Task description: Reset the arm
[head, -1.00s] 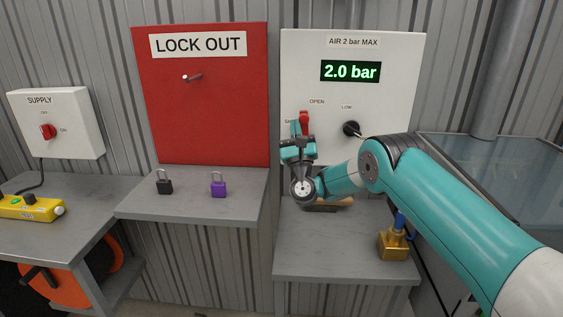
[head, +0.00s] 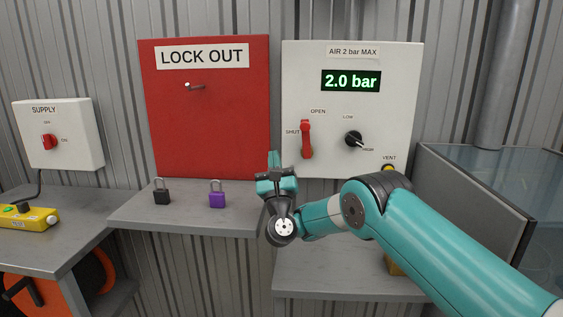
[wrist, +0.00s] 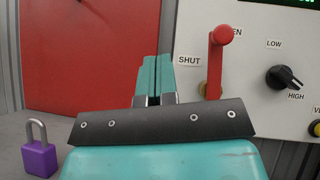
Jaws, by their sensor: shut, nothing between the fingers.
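My gripper (head: 273,160) is in front of the air panel (head: 400,75), low and to the left of the red lever (head: 306,139). In the wrist view its two teal fingers (wrist: 156,80) are together, with nothing between them. The red lever (wrist: 216,60) stands upright to the right of the fingers, apart from them. The panel display reads 2.0 bar. My arm reaches in from the lower right and hides part of the lower shelf.
A black padlock (head: 161,194) and a purple padlock (head: 217,196) stand on the shelf (head: 135,215) under the red LOCK OUT board (head: 205,115). A supply box (head: 75,150) and a yellow device (head: 28,218) are at left. A glass-sided tank (head: 470,180) is at right.

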